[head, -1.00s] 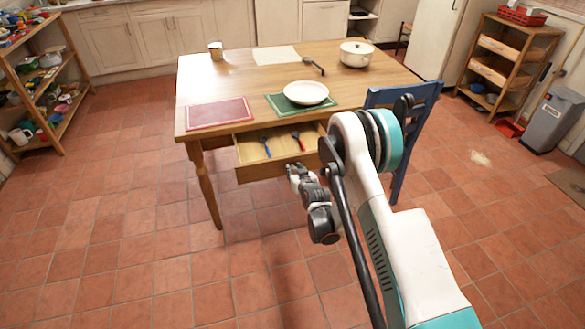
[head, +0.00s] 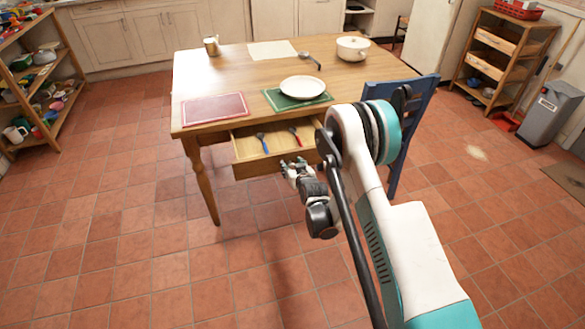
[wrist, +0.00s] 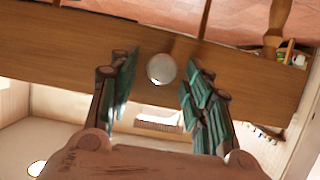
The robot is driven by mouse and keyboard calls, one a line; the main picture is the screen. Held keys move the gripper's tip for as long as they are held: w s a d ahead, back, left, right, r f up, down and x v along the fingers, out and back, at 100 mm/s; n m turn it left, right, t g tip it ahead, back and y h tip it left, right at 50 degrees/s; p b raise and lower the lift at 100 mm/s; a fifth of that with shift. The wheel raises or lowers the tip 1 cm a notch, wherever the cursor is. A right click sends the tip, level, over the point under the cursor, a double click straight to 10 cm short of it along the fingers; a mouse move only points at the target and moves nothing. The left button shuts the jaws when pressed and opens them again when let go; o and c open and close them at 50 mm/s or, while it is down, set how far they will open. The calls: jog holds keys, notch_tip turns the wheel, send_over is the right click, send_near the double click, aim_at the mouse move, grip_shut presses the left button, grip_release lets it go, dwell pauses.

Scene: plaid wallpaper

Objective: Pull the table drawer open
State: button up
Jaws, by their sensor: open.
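The wooden table (head: 235,80) stands ahead, and its drawer (head: 243,171) is pulled part of the way out. A blue-handled utensil (head: 262,143) and a red-handled utensil (head: 295,136) lie inside it. My gripper (head: 291,167) is in front of the drawer's right half. In the wrist view my gripper (wrist: 153,92) is open, with its teal-padded fingers on either side of a pale round knob (wrist: 161,69) on the brown drawer front (wrist: 60,55). Gaps show between the knob and both fingers. The knob is not discernible in the head view.
A blue chair (head: 415,98) stands close to the table's right side, beside my arm. The tiled floor (head: 130,240) in front is clear.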

notch_tip(320, 180, up, 10)
jog(key=shift+f, duration=0.25)
dwell(0.5)
jog(key=s+d+r+g+h, duration=0.1)
jog(key=s+d+r, duration=0.2)
jog(key=s+r, duration=0.35)
jog(key=s+d+r+m+g, duration=0.1)
jog(key=s+d+r, duration=0.25)
jog(key=r, duration=0.55)
jog(key=s+d+r+g+h, duration=0.1)
jog(key=s+d+r, duration=0.35)
jog(key=r, duration=0.35)
jog(key=s+d+g, duration=0.1)
jog(key=s+d, duration=0.1)
jog(key=s, duration=0.8)
jog(key=s+d+r+m+g+h, duration=0.1)
jog(key=s+d, duration=0.2)
jog(key=s, duration=0.8)
jog(key=s+d+m+g, duration=0.1)
jog(key=s+d, duration=0.1)
jog(key=s, duration=0.8)
jog(key=shift+s+d+r+h, duration=0.2)
jog(key=shift+d+r+h, duration=0.1)
jog(key=shift+d+h, duration=0.1)
